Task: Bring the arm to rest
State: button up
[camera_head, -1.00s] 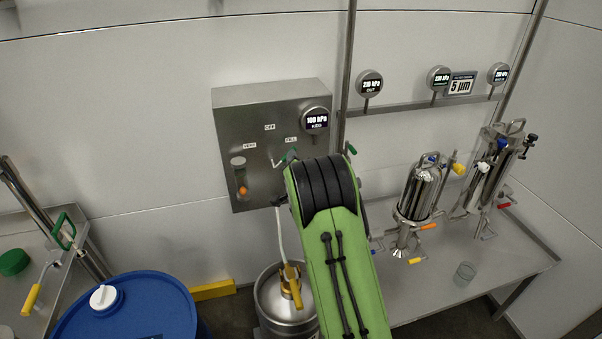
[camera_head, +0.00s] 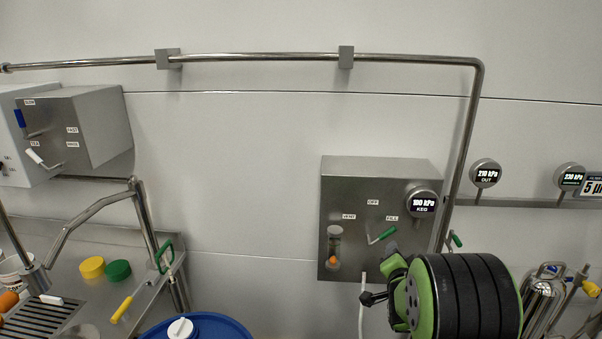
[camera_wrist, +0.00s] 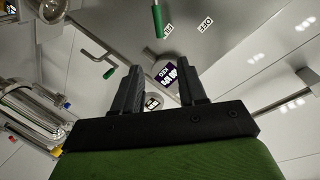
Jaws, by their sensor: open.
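My green and black arm rises at the lower right of the head view, in front of the wall near the steel keg panel (camera_head: 370,250). My gripper (camera_wrist: 165,85) shows in the wrist view with its two black fingers apart and nothing between them. Beyond the fingers is the keg gauge (camera_wrist: 168,76), which reads 100 kPa in the head view (camera_head: 423,203). The panel's green-handled valve lever (camera_head: 382,235) shows left of the gauge, and its green handle (camera_wrist: 157,20) is above the fingers in the wrist view. My fingertips are hidden in the head view.
A steel pipe (camera_head: 260,57) runs along the wall. Steel filter housings (camera_head: 543,300) stand right of my arm. A blue drum (camera_head: 215,326) and a counter (camera_head: 60,240) with yellow (camera_head: 92,267) and green (camera_head: 118,271) caps are at left. The wall between is clear.

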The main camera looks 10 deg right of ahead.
jog(key=s+a+r+n+g+y+p, duration=0.15)
jog(key=s+a+r+n+g, duration=0.3)
jog(key=s, duration=0.65)
jog(key=s+a+r+n+g+y+p, duration=0.1)
jog(key=s+a+r+n+g+y, duration=0.25)
jog(key=s+a, duration=0.65)
jog(key=s+n+g, duration=0.1)
jog(key=s+n, duration=0.3)
jog(key=s, duration=1)
jog(key=shift+s+a+f, duration=0.2)
jog(key=shift+s, duration=0.05)
